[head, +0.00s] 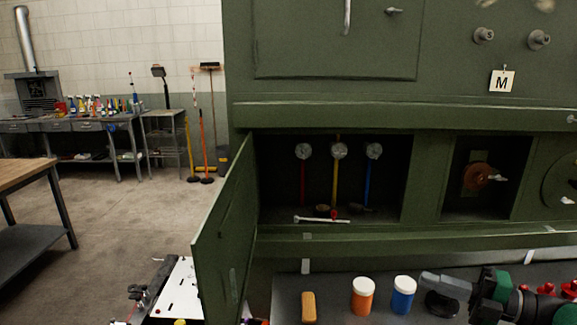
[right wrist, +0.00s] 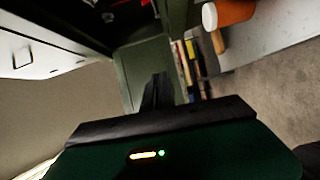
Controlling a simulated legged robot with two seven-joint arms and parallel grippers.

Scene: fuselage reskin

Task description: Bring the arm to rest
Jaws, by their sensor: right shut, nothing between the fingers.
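My right gripper (head: 432,281) comes in from the lower right in the head view, above the grey shelf by the jars. Its grey fingers are shut with nothing between them. In the right wrist view its dark fingers (right wrist: 157,90) show together at the middle, in front of a green panel. My left gripper is in neither view.
An orange jar (head: 362,296), a blue jar (head: 403,295) and a tan block (head: 308,306) stand on the grey shelf (head: 340,272). The open green door (head: 226,230) juts out left of the compartment holding a wrench (head: 322,220).

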